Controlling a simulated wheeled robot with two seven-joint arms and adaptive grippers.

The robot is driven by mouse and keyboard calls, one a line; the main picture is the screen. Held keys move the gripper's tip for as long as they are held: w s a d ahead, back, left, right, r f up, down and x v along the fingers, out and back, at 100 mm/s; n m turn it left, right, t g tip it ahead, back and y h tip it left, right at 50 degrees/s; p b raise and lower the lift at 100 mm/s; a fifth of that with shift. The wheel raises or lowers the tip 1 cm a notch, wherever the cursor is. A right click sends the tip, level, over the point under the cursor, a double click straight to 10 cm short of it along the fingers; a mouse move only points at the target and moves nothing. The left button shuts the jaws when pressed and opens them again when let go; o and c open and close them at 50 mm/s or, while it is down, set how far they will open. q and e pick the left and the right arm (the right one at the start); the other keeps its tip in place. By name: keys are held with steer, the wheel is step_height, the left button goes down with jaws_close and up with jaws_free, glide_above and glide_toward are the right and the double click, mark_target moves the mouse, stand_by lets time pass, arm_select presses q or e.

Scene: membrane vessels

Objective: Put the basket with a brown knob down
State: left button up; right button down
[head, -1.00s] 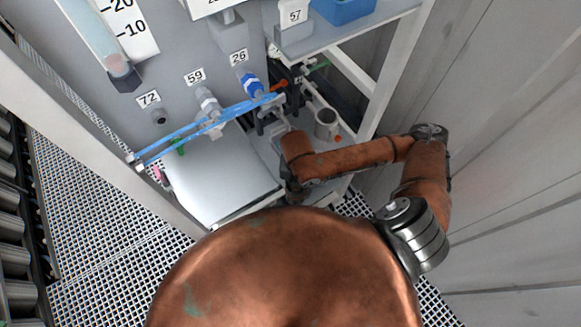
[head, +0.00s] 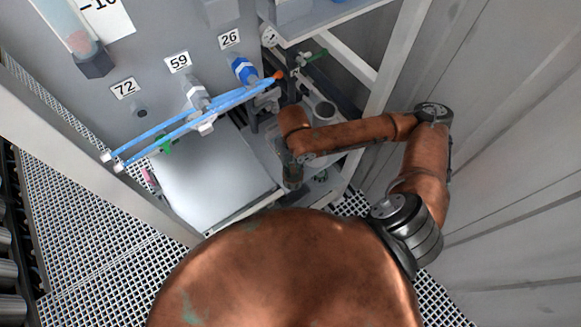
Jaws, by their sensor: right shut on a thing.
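My right arm comes in from the right, and my right gripper (head: 293,180) points down at its end, over the low shelf beside the white panel. The gripper is small and dark here, and its fingers are partly hidden by my wrist. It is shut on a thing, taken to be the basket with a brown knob. I cannot make out the basket's shape or its knob, so I cannot tell whether it touches the shelf. My left gripper is not in view.
A grey cup (head: 324,112) stands behind my forearm. A white plate (head: 215,178) lies left of my gripper. A frame post (head: 398,60) stands behind my arm.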

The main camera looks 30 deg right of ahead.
steer(key=shift+w+d+f+p, duration=0.2)
steer(key=shift+w+d, duration=0.1)
steer(key=shift+w, duration=0.3)
steer(key=shift+w+d+f+p, duration=0.1)
steer(key=shift+w+d+f, duration=0.15)
steer(key=shift+w, duration=0.3)
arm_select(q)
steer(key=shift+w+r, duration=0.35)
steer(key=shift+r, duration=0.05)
arm_select(e)
steer(key=w+d+f, duration=0.2)
steer(key=w+f, duration=0.2)
steer(key=f, duration=0.4)
steer(key=shift+f, duration=0.4)
steer(key=shift+f, duration=0.1)
steer(key=c, duration=1.8)
jaws_free()
step_height(320, 180, up, 12)
